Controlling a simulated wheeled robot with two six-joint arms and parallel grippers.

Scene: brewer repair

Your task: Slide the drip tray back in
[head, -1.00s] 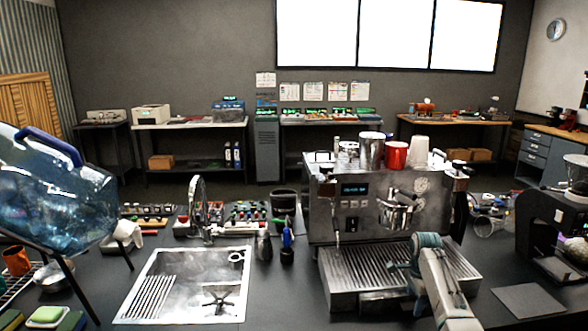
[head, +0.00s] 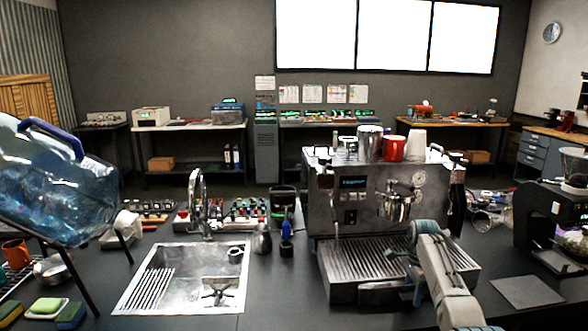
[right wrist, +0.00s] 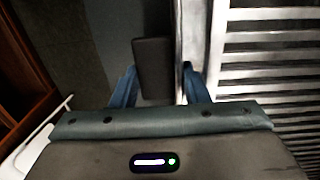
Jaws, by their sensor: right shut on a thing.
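The drip tray (head: 345,264) is a wide, slatted metal tray at the foot of the espresso machine (head: 341,205). It juts out toward me from under the machine. Its slats also show at the right of the right wrist view (right wrist: 265,42). My right gripper (right wrist: 157,85) is shut on a dark block-like handle (right wrist: 152,62) beside the tray's metal edge, with a blue finger on each side. In the head view, my right arm reaches over the tray's front right part and hides some of it and most of the gripper. My left gripper is out of view.
A sink (head: 170,291) lies left of the tray, with a kettle-like pitcher (head: 262,240) between them. A flat dark mat (head: 527,292) lies to the right. Cups, including a red one (head: 393,148), stand on the machine. Dark counter is clear before the sink.

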